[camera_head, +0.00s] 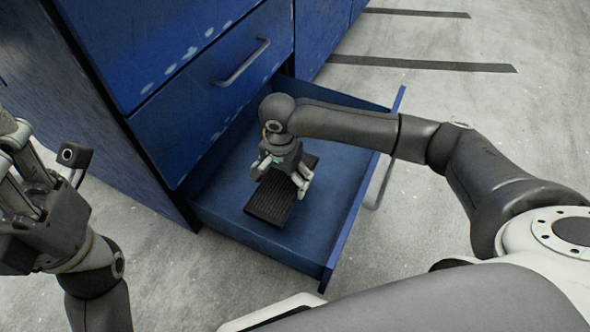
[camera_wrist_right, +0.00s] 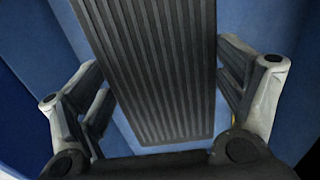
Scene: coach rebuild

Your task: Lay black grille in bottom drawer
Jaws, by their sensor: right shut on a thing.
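The black grille (camera_head: 270,202) is a ribbed dark slab inside the open bottom drawer (camera_head: 227,224) of the blue cabinet. In the right wrist view the grille (camera_wrist_right: 160,70) lies between the two fingers of my right gripper (camera_wrist_right: 160,100), with blue drawer surface around it. In the head view my right gripper (camera_head: 281,177) reaches down into the drawer and is shut on the grille. I cannot tell whether the grille touches the drawer floor. My left gripper (camera_head: 20,165) is at the left edge, away from the drawer; its fingertips are partly cut off.
The blue cabinet (camera_head: 190,60) stands behind the drawer, with a closed drawer above that has a grey bar handle (camera_head: 243,62). The open drawer's front panel and handle (camera_head: 378,185) stick out to the right. The grey floor (camera_head: 450,100) around is clear, with dark strips at the back.

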